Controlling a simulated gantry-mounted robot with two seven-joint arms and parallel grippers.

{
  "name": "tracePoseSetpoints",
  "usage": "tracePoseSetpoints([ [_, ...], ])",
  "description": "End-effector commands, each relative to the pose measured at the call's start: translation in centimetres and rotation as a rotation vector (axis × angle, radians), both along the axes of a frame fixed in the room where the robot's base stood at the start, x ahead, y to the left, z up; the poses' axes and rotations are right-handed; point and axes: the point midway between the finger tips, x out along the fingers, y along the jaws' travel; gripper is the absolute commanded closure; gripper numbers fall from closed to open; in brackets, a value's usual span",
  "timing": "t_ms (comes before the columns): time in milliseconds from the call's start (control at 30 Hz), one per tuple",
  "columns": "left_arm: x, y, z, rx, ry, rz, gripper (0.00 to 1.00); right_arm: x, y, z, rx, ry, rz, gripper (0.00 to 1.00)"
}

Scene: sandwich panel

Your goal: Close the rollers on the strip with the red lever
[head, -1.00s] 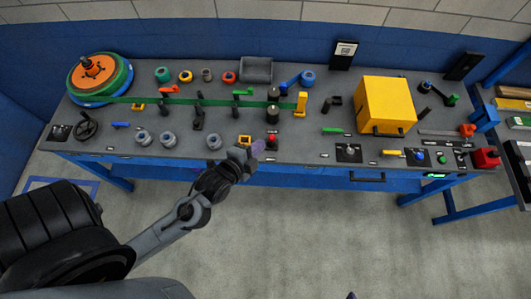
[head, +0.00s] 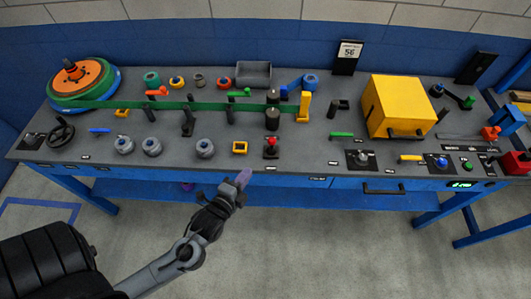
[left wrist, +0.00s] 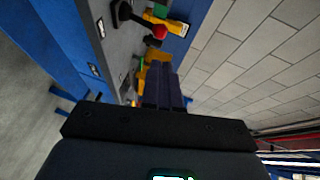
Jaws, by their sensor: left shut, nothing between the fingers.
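The red lever (head: 271,142) has a red knob on a dark base at the front of the bench. A red knob also shows in the left wrist view (left wrist: 158,32), beyond my fingers. The green strip (head: 190,105) runs from the reel at left to a yellow post. It passes between two dark rollers, one behind (head: 272,95) and one in front (head: 272,120); I cannot tell whether they touch it. My left gripper (head: 243,177) is shut and empty, left of and nearer than the lever, by the bench's front edge in the picture. My right gripper is out of view.
The yellow post (head: 304,106) stands right of the rollers. A large yellow box (head: 397,105) is at right. The floor before the bench is clear.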

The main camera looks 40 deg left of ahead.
Motion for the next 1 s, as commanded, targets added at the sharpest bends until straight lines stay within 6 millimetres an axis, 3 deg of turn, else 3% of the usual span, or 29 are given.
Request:
tracePoseSetpoints([
  [367,0.0,0.0,0.0,0.0,0.0,0.0,1.0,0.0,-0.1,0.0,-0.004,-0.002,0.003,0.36],
  [567,1.0,0.2,-0.2,0.0,-0.002,-0.001,1.0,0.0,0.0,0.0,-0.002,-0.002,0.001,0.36],
  [1000,8.0,2.1,-1.8,0.0,-0.001,0.001,1.0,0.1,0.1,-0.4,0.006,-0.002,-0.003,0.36],
])
